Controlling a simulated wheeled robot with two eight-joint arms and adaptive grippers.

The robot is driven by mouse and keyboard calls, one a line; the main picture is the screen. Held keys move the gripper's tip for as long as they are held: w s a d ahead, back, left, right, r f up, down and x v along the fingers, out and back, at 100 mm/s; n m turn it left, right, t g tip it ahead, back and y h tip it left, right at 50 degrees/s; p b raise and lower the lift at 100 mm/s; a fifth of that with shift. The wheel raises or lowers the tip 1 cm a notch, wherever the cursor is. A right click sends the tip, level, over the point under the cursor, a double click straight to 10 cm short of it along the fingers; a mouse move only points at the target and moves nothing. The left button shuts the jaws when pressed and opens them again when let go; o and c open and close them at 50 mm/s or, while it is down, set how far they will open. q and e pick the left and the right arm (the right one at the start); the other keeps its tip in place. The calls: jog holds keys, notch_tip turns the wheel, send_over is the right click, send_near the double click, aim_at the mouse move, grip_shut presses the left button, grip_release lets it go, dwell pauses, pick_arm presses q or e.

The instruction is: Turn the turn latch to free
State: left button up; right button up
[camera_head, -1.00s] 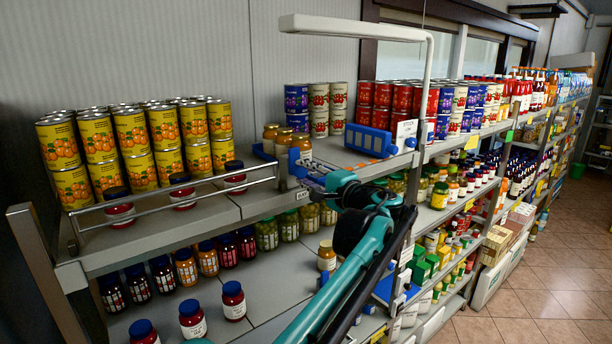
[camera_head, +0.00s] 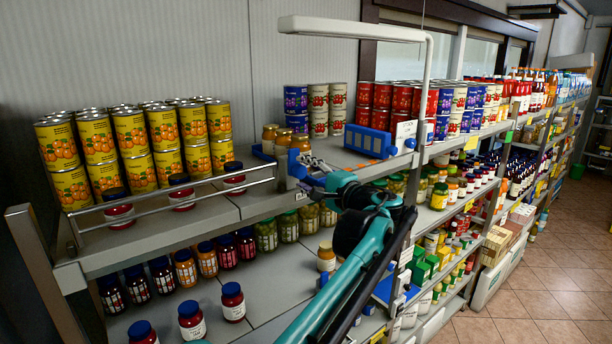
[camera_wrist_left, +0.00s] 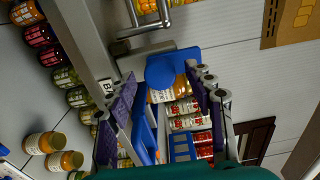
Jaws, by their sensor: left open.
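A blue part that looks like the turn latch (camera_wrist_left: 168,70), with a rounded end, shows in the left wrist view. It lies between the fingertips of my left gripper (camera_wrist_left: 164,88), at the shelf's front edge by the rail's end. My left gripper is open, with one finger on each side of the blue part; I cannot tell whether either touches it. In the head view my left gripper (camera_head: 308,177) is at the upper shelf's front edge, right of the rail (camera_head: 185,205). A small blue piece (camera_head: 262,153) shows behind the rail's end bracket. My right gripper is not in view.
Jars (camera_head: 282,139) stand just behind the bracket, and a blue crate (camera_head: 369,141) sits to the right. Stacked yellow cans (camera_head: 130,135) are on the left. More jars (camera_head: 232,301) fill the lower shelf. A white lamp arm (camera_head: 350,29) hangs above. The tiled floor (camera_head: 540,290) is clear.

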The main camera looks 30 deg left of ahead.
pick_arm(q)
jog(key=v, duration=1.2)
jog(key=shift+f, duration=0.1)
jog(key=s+a+f+h+b, duration=0.15)
jog(key=s+f+b, duration=0.3)
jog(key=f, duration=0.65)
jog(key=s+f+h+b, duration=0.3)
jog(key=f+b, duration=0.3)
jog(key=f, duration=0.5)
jog(key=s+a+f+h+b, duration=0.1)
jog(key=s+f+h+b, duration=0.2)
jog(key=f+b, duration=0.55)
jog(key=s+d+f+n+h+b, duration=0.1)
jog(key=s+d+f+h+b, duration=0.2)
jog(key=f, duration=1)
jog(key=s+d+f+n+h+b, duration=0.2)
jog(key=s+d+f+b, duration=0.3)
jog(key=f, duration=0.8)
jog(key=s+d+f+n+h+b, duration=0.1)
jog(key=s+d+f+h+b, duration=0.2)
jog(key=f+b, duration=0.4)
notch_tip(320, 180, down, 6)
jog(key=shift+s+d+f+n+h, duration=0.1)
jog(key=shift+s+d+n+h, duration=0.35)
jog(key=shift+s, duration=0.7)
